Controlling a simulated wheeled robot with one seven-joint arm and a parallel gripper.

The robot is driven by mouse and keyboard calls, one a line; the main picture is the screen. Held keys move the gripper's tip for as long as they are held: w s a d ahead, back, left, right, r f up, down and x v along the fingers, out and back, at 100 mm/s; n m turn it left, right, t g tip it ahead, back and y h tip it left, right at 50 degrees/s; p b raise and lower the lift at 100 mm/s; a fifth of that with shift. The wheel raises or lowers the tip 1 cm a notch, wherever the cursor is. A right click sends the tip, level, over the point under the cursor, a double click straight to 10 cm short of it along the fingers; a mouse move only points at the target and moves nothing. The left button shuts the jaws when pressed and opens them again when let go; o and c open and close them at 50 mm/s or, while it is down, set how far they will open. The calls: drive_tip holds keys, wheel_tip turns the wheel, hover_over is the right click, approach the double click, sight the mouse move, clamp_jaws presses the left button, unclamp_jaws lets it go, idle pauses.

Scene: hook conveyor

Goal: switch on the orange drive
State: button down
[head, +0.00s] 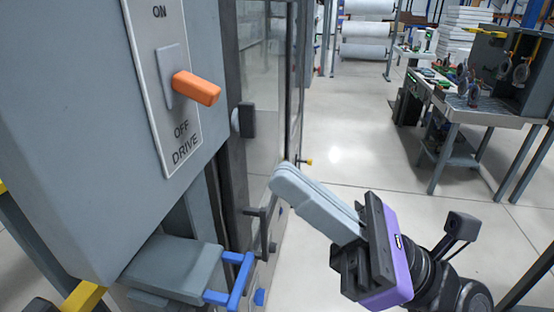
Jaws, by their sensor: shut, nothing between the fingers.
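The orange drive lever (197,89) sticks out of a grey slot on a white plate (162,75) marked ON at the top, OFF below and DRIVE at the bottom. The lever sits around the middle to lower part of the plate, above the OFF word; its exact switch position is hard to tell from this angle. My gripper (282,178), with grey fingers and a purple body, is shut and empty. In the head view it is to the right of and below the lever, clearly apart from it.
The plate is on a large grey cabinet (75,130). A glazed door with a dark handle (244,120) stands behind. Below are a grey box (172,268) and a blue bracket (233,280). A workbench (470,105) stands far right. Open floor lies between.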

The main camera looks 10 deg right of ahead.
drive_tip(key=p, duration=0.3)
approach(172, 92)
wheel_tip(172, 92, up, 2)
drive_tip(key=a, duration=0.2)
drive_tip(key=shift+w+a+r, duration=0.35)
drive_tip(key=shift+w+a, duration=0.2)
drive_tip(key=shift+w+d+r+p, duration=0.1)
drive_tip(key=shift+p, duration=0.2)
